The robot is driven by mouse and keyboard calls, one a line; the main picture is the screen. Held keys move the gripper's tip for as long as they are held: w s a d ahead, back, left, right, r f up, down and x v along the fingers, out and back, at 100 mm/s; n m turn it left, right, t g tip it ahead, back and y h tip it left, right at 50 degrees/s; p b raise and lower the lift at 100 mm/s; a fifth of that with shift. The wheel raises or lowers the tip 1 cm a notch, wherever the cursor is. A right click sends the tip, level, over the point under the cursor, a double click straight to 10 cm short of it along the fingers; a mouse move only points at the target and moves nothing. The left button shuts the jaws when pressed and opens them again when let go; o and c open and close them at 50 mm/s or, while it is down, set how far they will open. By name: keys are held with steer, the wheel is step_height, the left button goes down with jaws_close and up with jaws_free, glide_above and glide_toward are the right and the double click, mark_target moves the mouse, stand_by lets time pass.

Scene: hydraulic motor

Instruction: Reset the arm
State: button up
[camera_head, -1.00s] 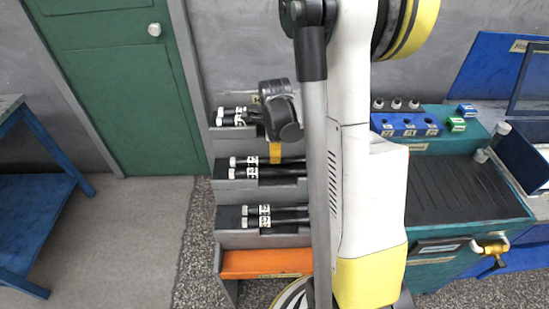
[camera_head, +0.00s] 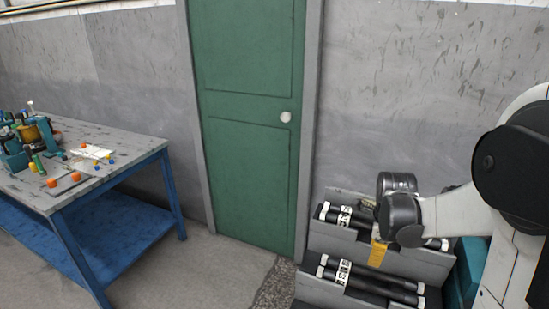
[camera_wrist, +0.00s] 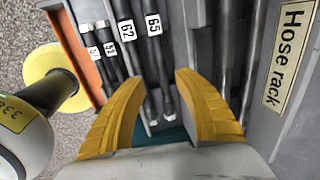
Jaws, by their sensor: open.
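My gripper (camera_wrist: 158,78) is open in the wrist view, with its two yellow fingers spread and nothing visible between them. Black hoses (camera_wrist: 155,60) with white number tags, such as 62 and 65, lie below and beyond the fingers. In the head view my gripper (camera_head: 378,254) shows as a yellow finger under the dark wrist, above the tiered grey hose rack (camera_head: 332,238). My white arm enters from the right edge and hides part of the rack. I cannot tell in the head view whether the gripper touches a hose.
A "Hose rack" label (camera_wrist: 285,55) is on the grey panel at the right of the wrist view. A blue-legged table (camera_head: 130,150) with small parts stands at left. A green door (camera_head: 245,120) is behind. The floor between table and rack is clear.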

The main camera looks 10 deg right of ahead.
steer(key=s+a+r+n+t, duration=0.1)
steer(key=s+a+r+n, duration=0.3)
steer(key=a+n, duration=0.3)
steer(key=s+a+r+n+t+y, duration=0.1)
steer(key=s+a+r+n+t, duration=0.1)
steer(key=s+a+r+n, duration=0.2)
steer(key=s+a+r+n+t, duration=0.2)
steer(key=s+a+r+n, duration=0.1)
steer(key=a+n, duration=0.7)
steer(key=s+n, duration=0.1)
steer(key=n, duration=0.3)
steer(key=shift+a+r, duration=0.4)
